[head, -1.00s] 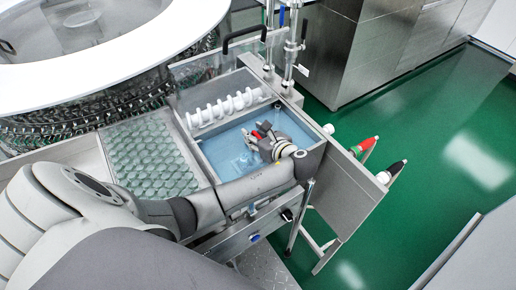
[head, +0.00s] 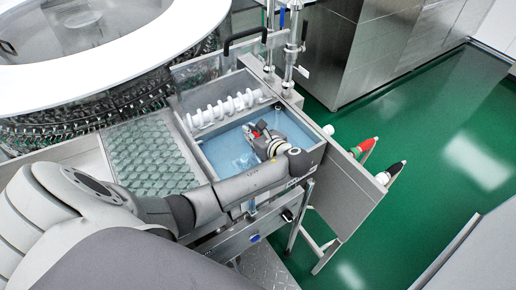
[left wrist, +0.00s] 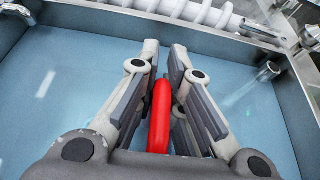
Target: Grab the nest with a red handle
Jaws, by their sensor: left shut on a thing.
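The red handle (left wrist: 160,118) shows in the left wrist view as an upright red bar between the fingers of my left gripper (left wrist: 165,60). The gripper is shut on it. In the head view my left gripper (head: 259,137) is over the blue basin (head: 222,158), with a bit of red showing at its fingers. The nest itself is mostly hidden by the gripper, and I cannot make out its shape. My right gripper is not in view.
A white spiral screw (head: 226,106) runs along the basin's back side. A tray of glass vials (head: 150,155) lies to the left. Metal walls enclose the basin. Red-tipped (head: 364,146) and black-tipped (head: 391,172) handles stick out to the right over green floor.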

